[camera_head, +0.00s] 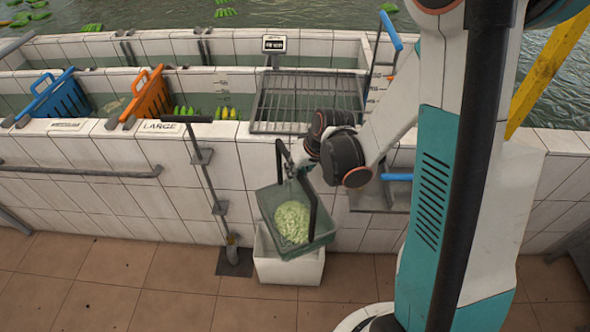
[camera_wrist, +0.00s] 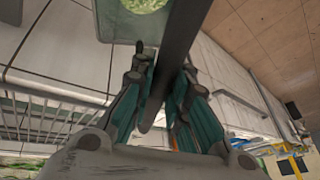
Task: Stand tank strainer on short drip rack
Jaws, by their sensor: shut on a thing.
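The tank strainer (camera_head: 267,205) is a green translucent basket with a dark upright handle, holding pale green bits (camera_head: 292,221). It hangs slightly tilted in front of the tiled tank wall, over a white bin (camera_head: 290,268). My gripper (camera_head: 300,172) is shut on its dark handle bar (camera_wrist: 178,50), which runs between the fingers in the wrist view. Part of the basket (camera_wrist: 118,22) shows at the top there. A grey wire drip rack (camera_head: 308,98) lies across the tank top, behind and above the strainer, with its surface bare. I cannot tell whether it is the short one.
A blue-handled tool (camera_head: 390,30) rises at the rack's right. A grey post (camera_head: 207,180) stands left of the bin. Another blue handle (camera_head: 397,177) shows lower right.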

